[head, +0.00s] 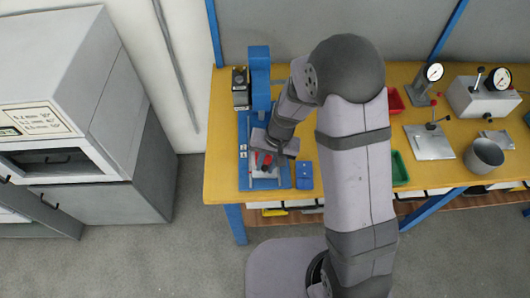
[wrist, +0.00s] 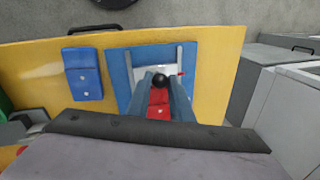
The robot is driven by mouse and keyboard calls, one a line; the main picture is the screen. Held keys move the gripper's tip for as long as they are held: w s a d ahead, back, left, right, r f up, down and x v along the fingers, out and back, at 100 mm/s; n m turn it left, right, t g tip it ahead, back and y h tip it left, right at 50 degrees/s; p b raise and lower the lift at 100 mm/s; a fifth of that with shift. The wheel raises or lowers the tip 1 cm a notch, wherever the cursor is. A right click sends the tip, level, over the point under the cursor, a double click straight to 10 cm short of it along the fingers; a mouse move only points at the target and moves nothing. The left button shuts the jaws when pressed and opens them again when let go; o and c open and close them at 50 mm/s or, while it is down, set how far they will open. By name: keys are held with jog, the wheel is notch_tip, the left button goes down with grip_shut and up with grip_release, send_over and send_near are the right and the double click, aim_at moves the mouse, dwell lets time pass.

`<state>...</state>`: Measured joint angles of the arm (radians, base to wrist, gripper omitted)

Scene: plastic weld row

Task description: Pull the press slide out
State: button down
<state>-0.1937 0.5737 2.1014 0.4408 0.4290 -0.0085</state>
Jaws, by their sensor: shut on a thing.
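The blue press (head: 260,75) stands at the left end of the yellow bench, its blue base plate (head: 245,172) reaching to the front edge. The pale press slide (head: 266,173) lies on that base. It also shows in the wrist view (wrist: 143,72), between two light rails. A red block (wrist: 158,104) is on the slide. My gripper (head: 266,160) is low over the slide. In the wrist view my gripper (wrist: 159,83) has its two blue-grey fingers shut on the slide's round black knob (wrist: 159,81). My arm and gripper hide part of the press and slide.
A small blue box (head: 304,175) with buttons sits right of the base plate. A grey machine (head: 75,100) stands left of the bench, across a floor gap. Red (head: 395,101) and green (head: 400,168) bins, gauges and a metal pot (head: 485,155) are further right.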

jog(key=shift+s+b, duration=0.3)
jog(key=shift+s, duration=1.45)
jog(key=c, duration=1.6)
grip_release()
jog(key=shift+r, duration=0.5)
jog(key=shift+s+d+r, duration=0.1)
jog(key=shift+d+r, duration=0.15)
jog(key=shift+r, duration=0.8)
jog(key=shift+d+r, duration=0.2)
jog(key=shift+r, duration=0.8)
jog(key=shift+s+d+r, duration=0.1)
jog(key=shift+d+r, duration=0.15)
jog(key=shift+r, duration=0.8)
